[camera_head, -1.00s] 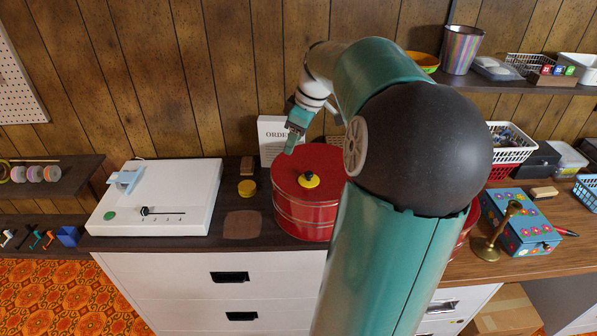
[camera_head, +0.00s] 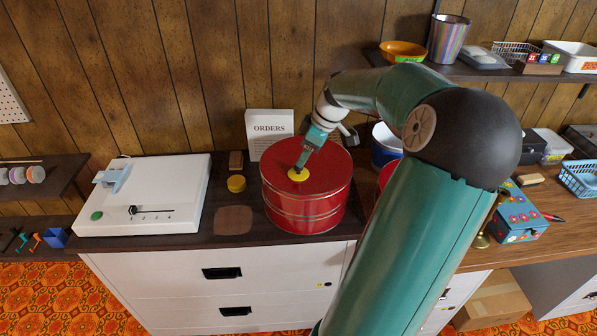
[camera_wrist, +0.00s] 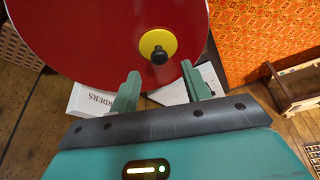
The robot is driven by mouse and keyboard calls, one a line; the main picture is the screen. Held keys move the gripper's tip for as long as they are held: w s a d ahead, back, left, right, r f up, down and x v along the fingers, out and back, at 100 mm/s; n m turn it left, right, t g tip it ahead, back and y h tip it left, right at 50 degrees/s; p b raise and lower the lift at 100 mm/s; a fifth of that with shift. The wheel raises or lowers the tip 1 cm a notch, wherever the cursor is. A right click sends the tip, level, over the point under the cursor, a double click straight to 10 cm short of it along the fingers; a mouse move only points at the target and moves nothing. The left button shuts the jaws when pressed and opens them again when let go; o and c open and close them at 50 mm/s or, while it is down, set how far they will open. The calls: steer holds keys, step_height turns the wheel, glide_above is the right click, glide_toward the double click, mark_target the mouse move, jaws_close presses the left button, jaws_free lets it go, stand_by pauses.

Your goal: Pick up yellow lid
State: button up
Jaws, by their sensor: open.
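A yellow round lid (camera_head: 294,177) with a black knob lies on top of the red drum (camera_head: 305,207). In the wrist view the yellow lid (camera_wrist: 146,42) and its upright black knob (camera_wrist: 159,57) show clearly on the red top (camera_wrist: 100,35). My gripper (camera_head: 300,167) is over the drum, with its fingertips close to the knob in the head view. In the wrist view my gripper (camera_wrist: 160,70) is open, its fingers apart and the knob lined up between them. I cannot tell whether they touch it. The fingers partly hide the lid in the head view.
A small yellow round container (camera_head: 236,184) and a brown patch (camera_head: 233,220) are left of the drum. An ORDERS card (camera_head: 268,127) stands behind it. A white machine (camera_head: 145,195) is further left.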

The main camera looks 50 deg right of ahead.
mark_target(298, 170)
steer(key=x, duration=0.4)
steer(key=shift+f, duration=0.25)
jaws_close()
